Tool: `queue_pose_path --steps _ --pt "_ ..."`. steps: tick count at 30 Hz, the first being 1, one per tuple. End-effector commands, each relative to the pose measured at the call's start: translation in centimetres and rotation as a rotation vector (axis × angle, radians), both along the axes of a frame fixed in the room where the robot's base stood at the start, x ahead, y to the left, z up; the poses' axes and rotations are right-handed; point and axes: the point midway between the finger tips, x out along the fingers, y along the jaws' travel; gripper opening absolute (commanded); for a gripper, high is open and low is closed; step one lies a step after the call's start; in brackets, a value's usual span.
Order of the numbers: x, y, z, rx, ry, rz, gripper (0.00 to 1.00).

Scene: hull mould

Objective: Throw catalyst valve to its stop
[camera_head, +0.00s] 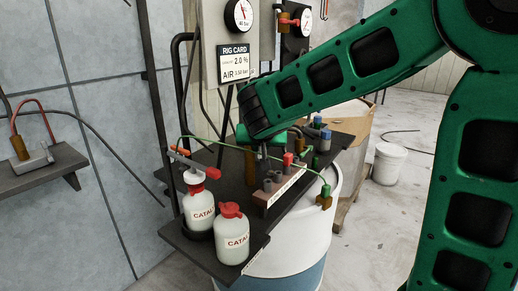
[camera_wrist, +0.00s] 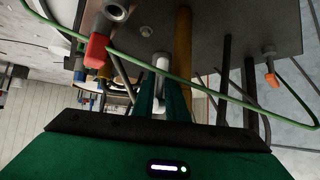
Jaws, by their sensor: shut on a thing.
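My gripper (camera_wrist: 164,98) is shut on a pale rod-like handle (camera_wrist: 162,62) in the wrist view, its tip showing between the green fingers. In the head view my arm comes in from the right, and its end covers the gripper's fingertips and most of the handle. I cannot tell for sure whether this handle is the catalyst valve's lever. Two white catalyst bottles with red caps, a front one (camera_head: 233,240) and one behind (camera_head: 200,210), stand at the shelf's near left end.
The dark shelf (camera_head: 185,243) carries a small labelled block with sockets and a red-topped fitting (camera_head: 288,160). A thin green hose (camera_head: 300,172) crosses the shelf and passes close to my fingers in the wrist view. Gauges (camera_head: 240,14) hang behind. A white bucket (camera_head: 388,163) stands on the floor.

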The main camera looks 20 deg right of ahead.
Motion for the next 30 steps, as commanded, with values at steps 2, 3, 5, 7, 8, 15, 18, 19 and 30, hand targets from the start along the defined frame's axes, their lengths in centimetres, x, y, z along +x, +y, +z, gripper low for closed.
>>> queue_pose_path --steps 2,3,5,7,8,15,18,19,30 --pt "0.06 0.15 -0.11 -0.024 -0.017 0.004 0.00" --pt "0.10 0.15 -0.10 -0.034 -0.025 0.005 0.00" --pt "0.12 0.05 -0.10 -0.046 -0.033 0.003 0.00" --pt "0.18 0.03 -0.09 -0.056 -0.041 0.004 0.00" --pt "0.18 0.01 -0.10 -0.060 -0.044 0.003 0.00" --pt "0.18 -0.05 -0.10 -0.068 -0.050 0.003 0.00" --pt "0.18 -0.05 -0.11 -0.068 -0.049 0.003 0.00" --pt "0.18 -0.05 -0.11 -0.067 -0.049 0.002 0.00" --pt "0.15 -0.12 -0.08 -0.067 -0.049 0.001 0.31"
